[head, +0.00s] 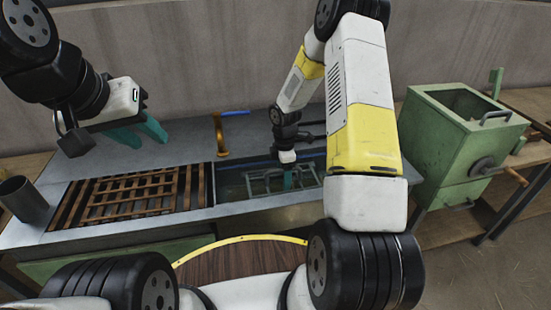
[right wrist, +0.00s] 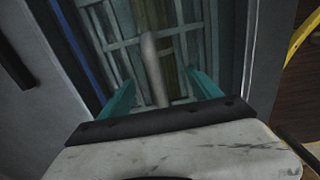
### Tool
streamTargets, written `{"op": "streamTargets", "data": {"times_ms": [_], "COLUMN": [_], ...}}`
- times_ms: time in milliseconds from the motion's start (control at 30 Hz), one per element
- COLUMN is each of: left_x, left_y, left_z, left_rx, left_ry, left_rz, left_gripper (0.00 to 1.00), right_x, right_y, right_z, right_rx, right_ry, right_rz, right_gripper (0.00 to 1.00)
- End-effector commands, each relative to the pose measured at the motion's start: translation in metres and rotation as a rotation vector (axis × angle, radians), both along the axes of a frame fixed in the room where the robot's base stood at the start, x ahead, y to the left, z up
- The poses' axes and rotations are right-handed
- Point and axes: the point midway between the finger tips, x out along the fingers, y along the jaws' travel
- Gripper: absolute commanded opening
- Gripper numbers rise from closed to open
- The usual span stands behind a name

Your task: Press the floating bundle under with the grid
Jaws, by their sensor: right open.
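A grey metal grid (head: 262,182) lies in the sunken water basin of the metal bench, and its bars show in the right wrist view (right wrist: 115,45). A pale upright handle (right wrist: 152,68) stands out from it between my open right gripper's teal fingers (right wrist: 163,95), with a gap on both sides. In the head view my right gripper (head: 288,178) reaches down into the basin. A yellow-brown strip (right wrist: 171,75) shows behind the bars; it may be the bundle, but most of it is hidden. My left gripper (head: 140,133) is open and empty above the bench's left part.
A brown slatted rack (head: 130,196) covers the bench left of the basin. A dark cup (head: 24,199) stands at the left edge. A brass post (head: 220,135) and a blue bar (head: 235,113) are behind the basin. A green hopper machine (head: 462,140) stands to the right.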

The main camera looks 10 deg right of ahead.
Motion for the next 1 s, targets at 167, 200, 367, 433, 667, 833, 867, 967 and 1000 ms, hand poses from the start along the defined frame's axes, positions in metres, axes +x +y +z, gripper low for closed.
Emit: {"op": "streamTargets", "data": {"times_ms": [167, 200, 367, 433, 667, 833, 867, 967, 1000], "left_x": [0.0000, 0.0000, 0.0000, 0.0000, 0.0000, 0.0000, 0.0000, 0.0000, 0.0000], "left_y": [0.0000, 0.0000, 0.0000, 0.0000, 0.0000, 0.0000, 0.0000, 0.0000, 0.0000], "left_z": [0.0000, 0.0000, 0.0000, 0.0000, 0.0000, 0.0000, 0.0000, 0.0000, 0.0000], "left_rx": [0.000, 0.000, 0.000, 0.000, 0.000, 0.000, 0.000, 0.000, 0.000], "left_ry": [0.000, 0.000, 0.000, 0.000, 0.000, 0.000, 0.000, 0.000, 0.000], "left_rz": [0.000, 0.000, 0.000, 0.000, 0.000, 0.000, 0.000, 0.000, 0.000], "left_gripper": [0.36, 0.36, 0.36, 0.36, 0.36, 0.36, 0.36, 0.36, 0.36], "right_x": [-0.0003, -0.0003, -0.0004, -0.0004, -0.0004, -0.0011, -0.0010, -0.0005, -0.0001], "right_y": [0.0000, 0.0000, 0.0000, 0.0000, 0.0000, -0.0001, -0.0001, -0.0003, -0.0004], "right_z": [-0.0003, -0.0003, -0.0003, -0.0003, -0.0004, -0.0011, -0.0009, 0.0036, 0.0078], "right_rx": [0.000, 0.000, 0.000, 0.000, 0.000, 0.000, 0.000, 0.000, 0.000], "right_ry": [0.001, 0.001, 0.001, 0.001, 0.001, 0.003, 0.003, 0.001, 0.000], "right_rz": [0.000, 0.000, 0.000, 0.000, 0.000, 0.000, 0.000, 0.000, -0.001], "right_gripper": [0.73, 0.73, 0.73, 0.73, 0.98, 0.98, 0.98, 0.98, 0.98]}}
